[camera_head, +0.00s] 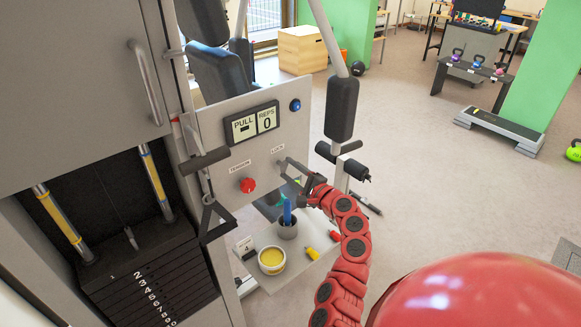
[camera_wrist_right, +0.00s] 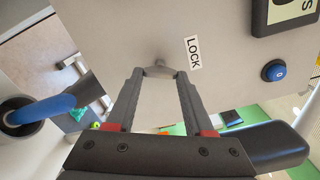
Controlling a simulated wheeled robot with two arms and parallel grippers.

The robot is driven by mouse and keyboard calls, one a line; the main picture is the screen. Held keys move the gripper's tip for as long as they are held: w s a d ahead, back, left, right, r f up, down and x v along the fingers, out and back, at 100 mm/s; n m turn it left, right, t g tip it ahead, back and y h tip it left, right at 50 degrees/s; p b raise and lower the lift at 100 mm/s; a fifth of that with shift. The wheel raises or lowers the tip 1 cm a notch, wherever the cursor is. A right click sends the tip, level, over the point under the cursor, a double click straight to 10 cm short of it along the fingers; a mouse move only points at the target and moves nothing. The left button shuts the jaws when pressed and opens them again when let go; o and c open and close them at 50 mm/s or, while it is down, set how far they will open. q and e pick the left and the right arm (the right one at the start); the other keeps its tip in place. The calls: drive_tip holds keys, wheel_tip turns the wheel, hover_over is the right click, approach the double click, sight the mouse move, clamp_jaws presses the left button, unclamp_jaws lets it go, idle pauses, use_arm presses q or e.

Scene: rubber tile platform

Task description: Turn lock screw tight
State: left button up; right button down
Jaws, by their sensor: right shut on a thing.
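The lock screw (camera_wrist_right: 159,63) is a small grey knob on the flat grey panel (camera_head: 220,118), beside the LOCK label (camera_wrist_right: 193,52). In the head view the LOCK label (camera_head: 278,149) is just above my right gripper (camera_head: 284,164), which reaches the panel from the right and mostly hides the screw. In the wrist view the fingers of my right gripper (camera_wrist_right: 159,71) converge on the screw and are shut on it. The screw's turn angle cannot be made out. My left gripper is not in view.
A red knob (camera_head: 247,185) sits left of the lock. Above are a PULL/REPS display (camera_head: 255,122) and a blue button (camera_head: 295,105). Below, a shelf holds a yellow-topped tub (camera_head: 271,260), a cup (camera_head: 287,229) and a yellow item (camera_head: 312,253). Padded machine arms hang nearby.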

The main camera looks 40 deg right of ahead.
drive_tip(key=shift+f+m, duration=0.1)
drive_tip(key=shift+m, duration=0.4)
drive_tip(key=shift+p, duration=0.3)
drive_tip(key=shift+c, duration=1.4)
unclamp_jaws()
drive_tip(key=shift+s, duration=0.1)
drive_tip(key=s+d+b, duration=0.1)
drive_tip(key=s+b, duration=0.4)
drive_tip(key=s, duration=1.2)
drive_tip(key=shift+d, duration=0.2)
